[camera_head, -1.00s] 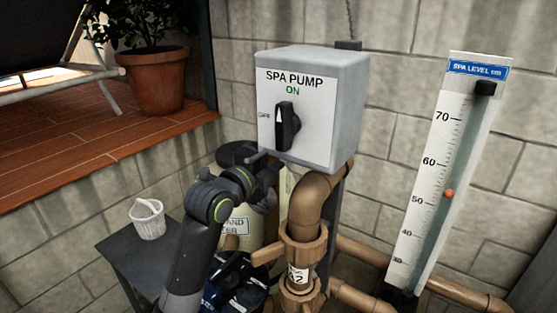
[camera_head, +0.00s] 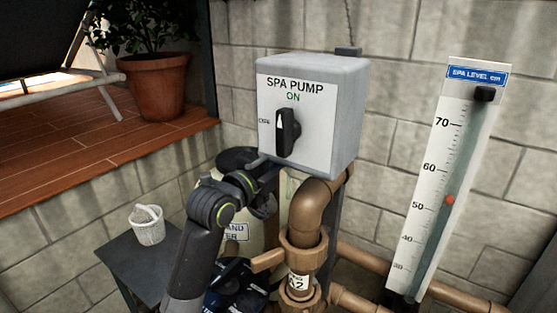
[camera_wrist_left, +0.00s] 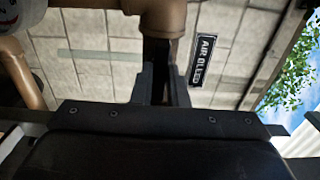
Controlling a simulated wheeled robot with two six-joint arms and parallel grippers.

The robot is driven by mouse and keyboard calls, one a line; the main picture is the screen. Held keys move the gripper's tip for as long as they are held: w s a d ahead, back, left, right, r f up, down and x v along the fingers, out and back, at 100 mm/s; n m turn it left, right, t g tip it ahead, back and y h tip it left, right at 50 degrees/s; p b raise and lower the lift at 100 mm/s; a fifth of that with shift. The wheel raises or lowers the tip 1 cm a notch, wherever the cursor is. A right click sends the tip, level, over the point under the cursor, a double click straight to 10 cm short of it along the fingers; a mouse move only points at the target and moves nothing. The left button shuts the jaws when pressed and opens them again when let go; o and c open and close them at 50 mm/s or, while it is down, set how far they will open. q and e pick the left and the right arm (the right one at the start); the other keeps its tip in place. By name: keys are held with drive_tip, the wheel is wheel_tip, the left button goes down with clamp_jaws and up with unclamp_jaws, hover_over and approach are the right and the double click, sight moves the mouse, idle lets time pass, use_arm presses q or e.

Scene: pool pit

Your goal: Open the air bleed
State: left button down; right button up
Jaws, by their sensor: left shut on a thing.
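The "AIR BLEED" label (camera_wrist_left: 203,60) shows sideways in the left wrist view, beside a brown pipe fitting (camera_wrist_left: 162,17). My left gripper (camera_wrist_left: 160,88) is shut on a narrow part below that fitting, apparently the air bleed handle; the fingers hide most of it. In the head view my left arm reaches up from the bottom, and its dark wrist (camera_head: 262,192) is under the spa pump box, left of the brown pipe. The fingertips and the air bleed cannot be made out there. My right gripper is not in view.
The spa pump box (camera_head: 335,115) has a black switch pointing at ON. Brown pipes with a valve (camera_head: 303,262) stand close right of my arm. A level gauge (camera_head: 437,180) has a red float just above 50. A white basket (camera_head: 148,226) sits on a dark table at left.

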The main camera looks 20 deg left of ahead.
use_arm(q)
drive_tip(key=n+p, duration=1.4)
drive_tip(key=n, duration=0.4)
drive_tip(key=shift+n+p, duration=0.3)
drive_tip(key=shift+p, duration=0.1)
drive_tip(key=c, duration=1.3)
unclamp_jaws()
drive_tip(key=shift+s, duration=0.1)
drive_tip(key=v, duration=0.7)
drive_tip(key=shift+p, duration=0.35)
